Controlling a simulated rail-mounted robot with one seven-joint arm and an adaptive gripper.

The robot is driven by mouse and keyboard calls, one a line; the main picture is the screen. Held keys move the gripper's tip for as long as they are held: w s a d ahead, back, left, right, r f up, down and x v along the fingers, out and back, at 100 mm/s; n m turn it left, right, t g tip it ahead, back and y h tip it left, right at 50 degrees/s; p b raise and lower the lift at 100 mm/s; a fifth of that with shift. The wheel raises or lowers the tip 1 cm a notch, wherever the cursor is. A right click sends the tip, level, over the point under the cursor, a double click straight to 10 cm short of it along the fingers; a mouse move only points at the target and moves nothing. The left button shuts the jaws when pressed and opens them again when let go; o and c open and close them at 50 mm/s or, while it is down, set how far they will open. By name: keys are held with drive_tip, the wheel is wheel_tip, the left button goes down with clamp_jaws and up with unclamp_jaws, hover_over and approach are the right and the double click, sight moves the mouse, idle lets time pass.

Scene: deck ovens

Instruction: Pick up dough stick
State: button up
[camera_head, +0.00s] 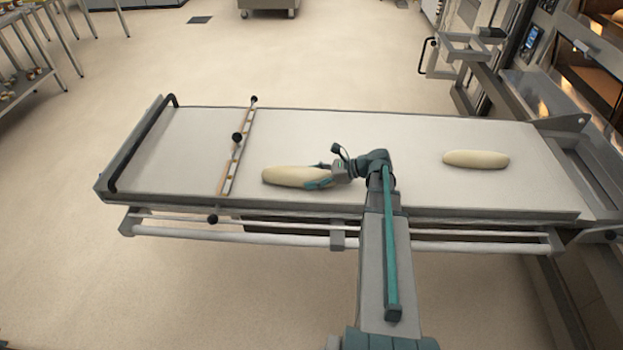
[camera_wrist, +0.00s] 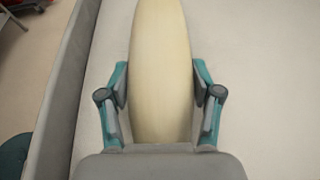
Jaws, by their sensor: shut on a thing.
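A pale dough stick (camera_head: 290,176) lies lengthwise left to right near the front edge of the white loader surface. My gripper (camera_head: 322,177) is at its right end, with a finger on either side. In the wrist view the dough stick (camera_wrist: 160,70) runs up between both teal fingers of my gripper (camera_wrist: 160,92), which are shut on its sides. Its near end is hidden by the gripper body. I cannot tell whether it is raised off the surface. A second dough stick (camera_head: 476,159) lies apart on the right side of the surface.
The loader surface (camera_head: 330,125) has a raised rail at its left end. A thin bar with black knobs (camera_head: 236,150) crosses it left of the held dough stick. Deck ovens (camera_head: 575,95) stand at the right. The middle back of the surface is clear.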

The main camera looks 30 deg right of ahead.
wheel_tip(320, 180, up, 2)
drive_tip(key=shift+r, duration=0.2)
drive_tip(key=s+a+r+p, duration=0.3)
drive_tip(key=s+r+p, duration=0.7)
drive_tip(key=s, duration=0.3)
drive_tip(key=shift+s+p, duration=0.15)
drive_tip(key=shift+p, duration=0.55)
drive_tip(key=shift+s+a+f+p, duration=0.1)
drive_tip(key=shift+s+p, duration=0.05)
drive_tip(key=shift+p, duration=0.2)
